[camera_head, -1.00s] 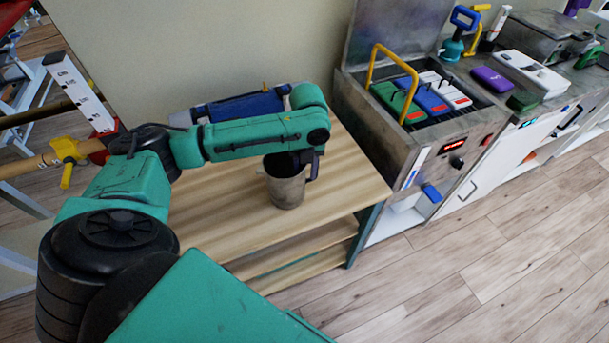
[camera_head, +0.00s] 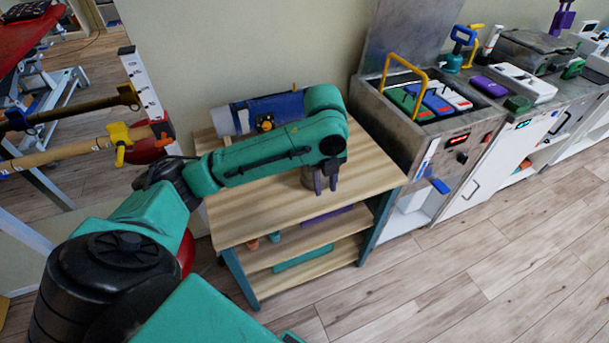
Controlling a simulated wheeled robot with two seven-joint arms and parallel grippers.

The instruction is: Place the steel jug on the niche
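The steel jug (camera_head: 309,180) stands on the top of the wooden shelf unit (camera_head: 245,215), mostly hidden behind my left forearm and gripper. Only a grey part of its side shows. My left gripper (camera_head: 326,184) points down just right of and in front of the jug. Its two dark fingers show a gap with nothing visible between them. I cannot tell whether they touch the jug. No niche can be told for sure; the open levels under the unit's top show below. My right gripper is not in view.
A blue and grey device (camera_head: 262,112) lies at the back of the unit's top. The lower levels hold a green item (camera_head: 302,258) and a purple item (camera_head: 326,215). A metal tank with a yellow handle (camera_head: 405,68) stands right. Floor in front is clear.

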